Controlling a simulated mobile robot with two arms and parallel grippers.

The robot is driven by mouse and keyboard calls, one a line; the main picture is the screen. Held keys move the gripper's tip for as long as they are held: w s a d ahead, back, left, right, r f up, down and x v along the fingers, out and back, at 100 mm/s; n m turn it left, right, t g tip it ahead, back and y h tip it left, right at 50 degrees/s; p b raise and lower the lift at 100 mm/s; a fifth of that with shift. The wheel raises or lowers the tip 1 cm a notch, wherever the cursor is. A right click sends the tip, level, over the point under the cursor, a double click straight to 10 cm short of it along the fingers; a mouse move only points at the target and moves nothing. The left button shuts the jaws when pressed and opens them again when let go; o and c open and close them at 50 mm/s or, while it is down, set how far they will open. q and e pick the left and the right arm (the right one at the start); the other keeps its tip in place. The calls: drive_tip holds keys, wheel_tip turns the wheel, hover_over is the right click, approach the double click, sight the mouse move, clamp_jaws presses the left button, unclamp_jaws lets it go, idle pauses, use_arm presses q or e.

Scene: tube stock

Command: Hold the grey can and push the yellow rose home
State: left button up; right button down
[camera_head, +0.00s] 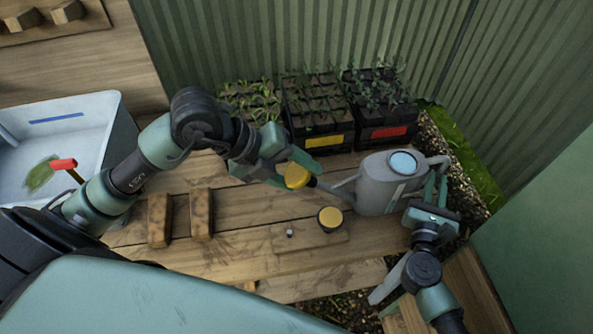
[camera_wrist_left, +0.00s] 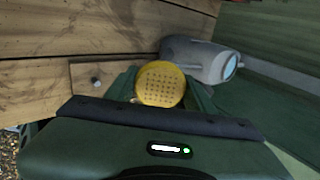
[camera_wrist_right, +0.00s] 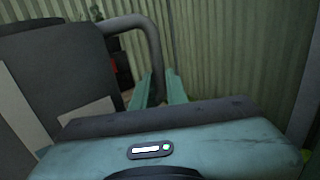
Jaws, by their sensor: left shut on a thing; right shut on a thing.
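The grey can (camera_head: 378,190) stands upright on the wooden bench, its spout pointing left. My right gripper (camera_head: 433,190) is shut on its handle at the right; the right wrist view shows the can's body (camera_wrist_right: 60,75) and handle (camera_wrist_right: 150,38). My left gripper (camera_head: 290,165) is shut on the yellow rose (camera_head: 297,176), at the spout's tip. A dark piece shows between rose and spout; I cannot tell how far the rose is on. The left wrist view shows the rose's holed face (camera_wrist_left: 160,84) between the fingers, hiding the joint.
A yellow-topped round dark piece (camera_head: 330,218) and a small peg (camera_head: 290,233) are on a thin board (camera_head: 310,240) in front of the can. Two wooden blocks (camera_head: 201,214) lie to the left. Seedling trays (camera_head: 318,137) stand behind. A pale tub (camera_head: 105,125) is far left.

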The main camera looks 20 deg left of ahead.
use_arm(q)
drive_tip(key=o, duration=1.4)
drive_tip(key=shift+o, duration=0.2)
drive_tip(key=v, duration=1.2)
use_arm(e)
drive_tip(key=c, duration=1.3)
unclamp_jaws()
